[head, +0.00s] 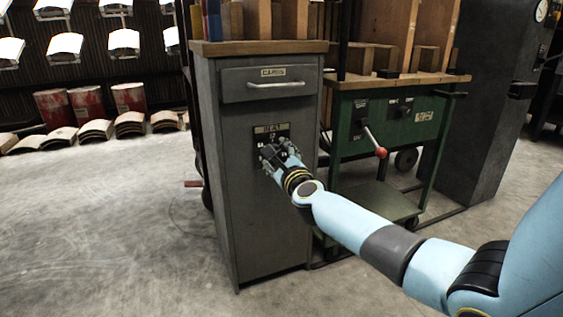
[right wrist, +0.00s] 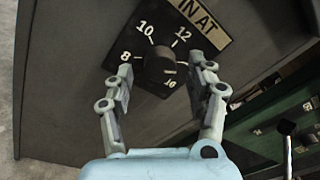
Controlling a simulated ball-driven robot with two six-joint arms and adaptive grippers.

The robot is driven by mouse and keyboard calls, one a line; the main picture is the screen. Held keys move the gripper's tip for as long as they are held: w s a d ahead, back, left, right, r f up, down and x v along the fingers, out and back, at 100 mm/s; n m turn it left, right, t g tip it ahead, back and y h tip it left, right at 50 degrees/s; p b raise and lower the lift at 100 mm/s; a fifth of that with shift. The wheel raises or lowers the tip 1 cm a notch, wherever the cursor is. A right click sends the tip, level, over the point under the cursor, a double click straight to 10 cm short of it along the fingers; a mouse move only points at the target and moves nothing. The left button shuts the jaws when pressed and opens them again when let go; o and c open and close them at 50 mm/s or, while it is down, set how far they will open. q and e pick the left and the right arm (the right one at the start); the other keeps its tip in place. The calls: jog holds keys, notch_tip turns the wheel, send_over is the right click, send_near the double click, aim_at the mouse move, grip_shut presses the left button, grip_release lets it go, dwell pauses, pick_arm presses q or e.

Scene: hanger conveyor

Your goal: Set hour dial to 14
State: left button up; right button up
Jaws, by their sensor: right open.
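The hour dial is a black plate (right wrist: 148,38) with white numbers, set on the front of a grey cabinet under a label reading "IN AT". My right gripper (right wrist: 160,76) is open, one finger on each side of the knob, with visible gaps. In the head view the right gripper (head: 272,154) covers most of the dial. My left gripper is not in view.
The grey cabinet (head: 225,190) has a drawer (head: 268,83) with a handle above the dial. To its right stands a green bench (head: 385,120) with a red-knobbed lever (head: 376,144). Open concrete floor (head: 100,220) lies to the left.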

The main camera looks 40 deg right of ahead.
jog(key=v, duration=1.1)
jog(key=shift+s+a, duration=0.15)
jog(key=shift+s, duration=0.25)
